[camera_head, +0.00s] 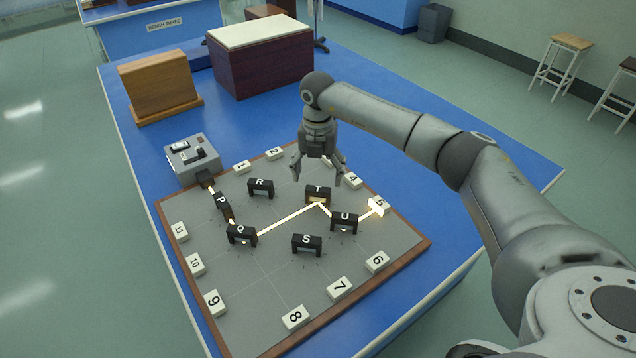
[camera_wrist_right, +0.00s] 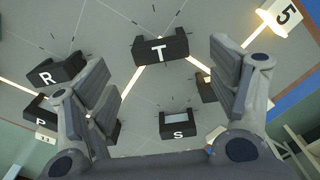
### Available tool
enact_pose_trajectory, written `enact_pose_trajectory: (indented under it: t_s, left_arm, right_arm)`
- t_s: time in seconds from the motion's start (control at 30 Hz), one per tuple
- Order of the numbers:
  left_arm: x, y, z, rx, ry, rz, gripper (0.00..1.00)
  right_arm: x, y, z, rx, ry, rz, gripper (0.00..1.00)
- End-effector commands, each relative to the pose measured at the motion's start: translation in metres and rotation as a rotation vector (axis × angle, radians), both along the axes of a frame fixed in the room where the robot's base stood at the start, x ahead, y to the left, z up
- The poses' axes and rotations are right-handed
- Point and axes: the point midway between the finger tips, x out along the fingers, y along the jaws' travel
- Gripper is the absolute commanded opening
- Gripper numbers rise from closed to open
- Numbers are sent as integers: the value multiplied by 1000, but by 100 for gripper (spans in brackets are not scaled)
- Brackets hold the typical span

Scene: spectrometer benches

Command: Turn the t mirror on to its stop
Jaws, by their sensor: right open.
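The T mirror (camera_head: 318,195) is a small black block lettered T on the grey board; a bright beam meets it from Q and leaves towards U. In the right wrist view the T mirror (camera_wrist_right: 160,50) lies ahead, between the lines of the two fingers. My right gripper (camera_head: 318,174) hangs pointing down just above and behind the T mirror, open and empty. Its spread fingers also show in the right wrist view (camera_wrist_right: 170,85). I cannot see any contact with the mirror. My left gripper is not in view.
Mirrors R (camera_head: 260,187), P (camera_head: 223,208), Q (camera_head: 242,235), U (camera_head: 344,222) and S (camera_head: 307,244) stand nearby. Numbered white blocks line the board (camera_head: 280,300); block 5 (camera_head: 378,205) is lit. A grey lamp box (camera_head: 192,158) stands at the board's back left corner.

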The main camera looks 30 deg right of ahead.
Motion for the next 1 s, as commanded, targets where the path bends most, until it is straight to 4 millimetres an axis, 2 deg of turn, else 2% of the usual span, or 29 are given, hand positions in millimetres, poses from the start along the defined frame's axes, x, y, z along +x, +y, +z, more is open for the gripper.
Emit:
enact_pose_trajectory:
  t_s: [0.03,0.2,0.4,1.0]
  left_arm:
    - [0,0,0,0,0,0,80]
    - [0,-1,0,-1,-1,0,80]
    - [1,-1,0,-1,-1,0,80]
    - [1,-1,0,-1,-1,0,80]
  right_arm:
    - [1,0,14,0,-5,0,80]
    - [1,-1,46,-1,-3,-1,80]
    - [0,0,68,-1,-1,-1,80]
    - [0,0,72,-1,1,-1,80]
